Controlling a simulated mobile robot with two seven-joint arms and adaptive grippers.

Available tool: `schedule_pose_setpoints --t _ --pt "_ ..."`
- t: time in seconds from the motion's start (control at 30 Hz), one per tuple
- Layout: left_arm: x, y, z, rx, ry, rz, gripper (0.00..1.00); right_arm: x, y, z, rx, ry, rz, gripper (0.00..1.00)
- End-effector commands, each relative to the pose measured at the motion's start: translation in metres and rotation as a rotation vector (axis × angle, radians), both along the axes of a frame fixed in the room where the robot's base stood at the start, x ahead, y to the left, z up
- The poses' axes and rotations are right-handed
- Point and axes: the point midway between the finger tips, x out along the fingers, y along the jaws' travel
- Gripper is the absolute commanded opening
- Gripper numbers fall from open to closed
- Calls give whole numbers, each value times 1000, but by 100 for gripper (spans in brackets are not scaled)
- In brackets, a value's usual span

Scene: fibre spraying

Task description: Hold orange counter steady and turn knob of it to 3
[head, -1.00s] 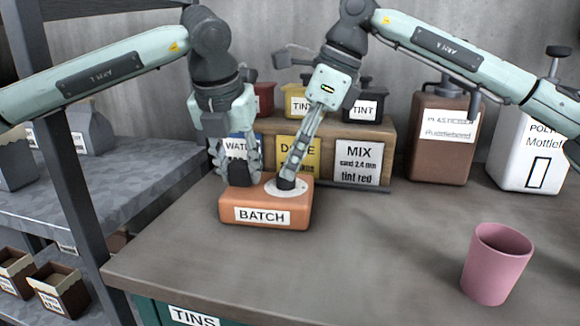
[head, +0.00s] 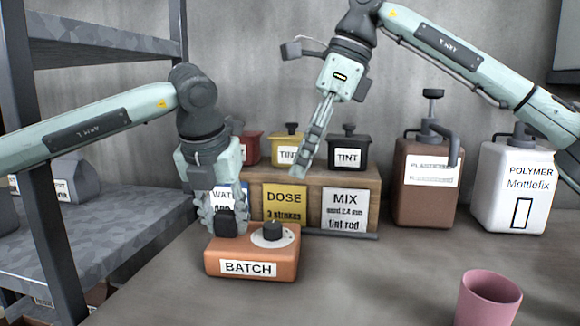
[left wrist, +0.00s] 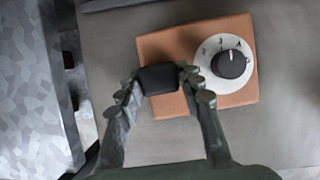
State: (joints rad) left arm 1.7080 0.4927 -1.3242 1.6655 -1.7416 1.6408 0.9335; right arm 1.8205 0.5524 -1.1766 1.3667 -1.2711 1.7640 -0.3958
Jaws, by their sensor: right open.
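The orange counter (head: 215,262), labelled BATCH, sits flat on the table. A white dial (head: 258,240) with a black knob (head: 272,231) is on its right side. In the left wrist view the dial (left wrist: 218,80) shows numerals, and a pale mark on the knob (left wrist: 230,66) points roughly up towards the 3 and 4; I cannot tell exactly which. My left gripper (head: 222,222) is closed around the counter's black upright grip (left wrist: 158,79), one finger on each side. My right gripper (head: 304,172) is open and empty, above and apart from the knob.
Behind the counter stands a wooden rack (head: 375,185) with WATER, DOSE and MIX cards and tint pots on top. A brown dispenser (head: 425,205) and a white polymer jug (head: 515,205) stand at right. A pink cup (head: 488,300) is at front right.

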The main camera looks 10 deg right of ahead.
Motion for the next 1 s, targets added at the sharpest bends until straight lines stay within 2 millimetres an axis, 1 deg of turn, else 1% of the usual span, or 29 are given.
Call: schedule_pose_setpoints --t 0.03,0.13,0.43,0.53,0.67,0.9,1.0 --pt "0 0 0 0 0 0 45 0 0 0 0 0 0 49" --pt "0 0 0 0 0 0 57 0 0 0 0 0 0 49" --pt "0 0 1 0 0 0 58 0 0 0 0 0 0 49" --pt "-2 1 7 0 -2 0 58 0 0 0 0 0 0 49" --pt "-10 2 26 -1 -4 0 58 0 0 0 0 0 0 49" --pt "-29 6 74 -2 -4 0 58 0 0 0 0 0 0 49" --pt "-36 8 90 -1 -4 0 58 0 0 0 0 0 0 49"
